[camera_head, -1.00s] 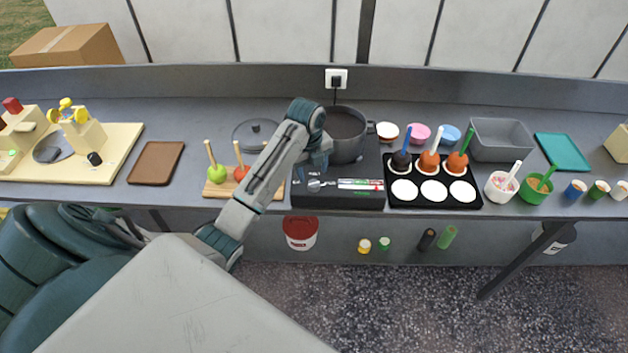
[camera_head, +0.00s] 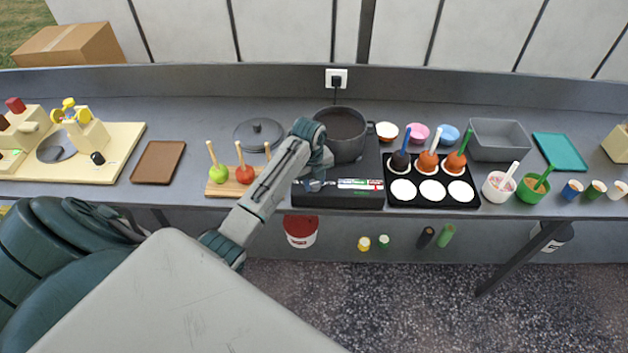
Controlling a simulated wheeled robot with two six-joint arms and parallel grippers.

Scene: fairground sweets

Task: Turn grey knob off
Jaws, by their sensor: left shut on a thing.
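The black hotplate (camera_head: 340,199) stands on the counter with a dark pot (camera_head: 343,134) on it. My left gripper (camera_head: 316,182) is at the left part of the hotplate's front panel, pointing down at the grey knob. It is shut on the knob, which its fingers and wrist mostly hide, so I cannot tell which way the knob points. A strip with green and red marks (camera_head: 361,184) shows on the panel to the right of the gripper. My right gripper is not in view.
Apples on sticks stand on a wooden board (camera_head: 218,189) to the left, near a pot lid (camera_head: 258,134). A black tray (camera_head: 432,202) with dipped apples is close on the right. A red bucket (camera_head: 301,232) is below the counter.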

